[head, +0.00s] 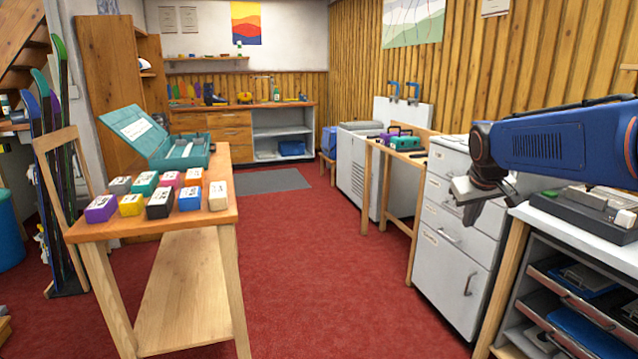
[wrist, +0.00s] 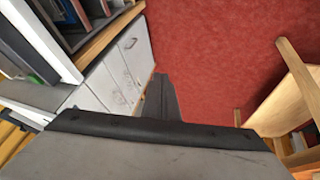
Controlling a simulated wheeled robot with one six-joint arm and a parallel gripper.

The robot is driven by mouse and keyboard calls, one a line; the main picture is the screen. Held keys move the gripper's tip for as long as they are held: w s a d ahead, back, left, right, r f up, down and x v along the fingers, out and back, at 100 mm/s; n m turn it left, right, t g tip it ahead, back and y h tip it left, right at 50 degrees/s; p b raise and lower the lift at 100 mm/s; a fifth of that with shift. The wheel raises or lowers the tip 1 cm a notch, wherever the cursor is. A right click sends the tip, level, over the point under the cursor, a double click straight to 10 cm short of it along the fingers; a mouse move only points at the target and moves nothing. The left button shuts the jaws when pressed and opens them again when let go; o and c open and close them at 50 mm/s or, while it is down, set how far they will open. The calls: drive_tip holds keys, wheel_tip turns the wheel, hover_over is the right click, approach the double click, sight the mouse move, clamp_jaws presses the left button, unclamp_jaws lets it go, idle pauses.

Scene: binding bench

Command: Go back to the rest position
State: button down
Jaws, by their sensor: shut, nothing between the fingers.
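My gripper (head: 472,214) hangs at the end of my blue arm on the right of the head view, in front of the white drawer cabinet. Its dark fingers point down and are shut, with nothing held. In the wrist view the closed fingers (wrist: 160,98) show in the middle, over the red floor and beside the cabinet front. The gripper is in the air and no contact with the cabinet can be made out.
A wooden bench (head: 226,196) on the left holds several coloured blocks and an open teal case (head: 183,155). The white drawer cabinet (head: 450,258) and a shelf unit (head: 545,235) stand at right. Red carpet (head: 310,265) lies clear between them.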

drive_tip(key=s+a+f, duration=0.3)
drive_tip(key=s+f, duration=0.1)
drive_tip(key=s, duration=0.6)
drive_tip(key=s+a+f+y, duration=0.1)
drive_tip(key=s+a+f, duration=0.2)
drive_tip(key=s, duration=0.8)
drive_tip(key=s+a+f+m+y, duration=0.1)
drive_tip(key=s+a+f, duration=0.2)
drive_tip(key=s, duration=0.8)
wheel_tip(320, 180, down, 2)
drive_tip(key=shift+s+a+f+g, duration=0.15)
drive_tip(key=shift+s+f+g, duration=0.1)
drive_tip(key=shift+g, duration=0.15)
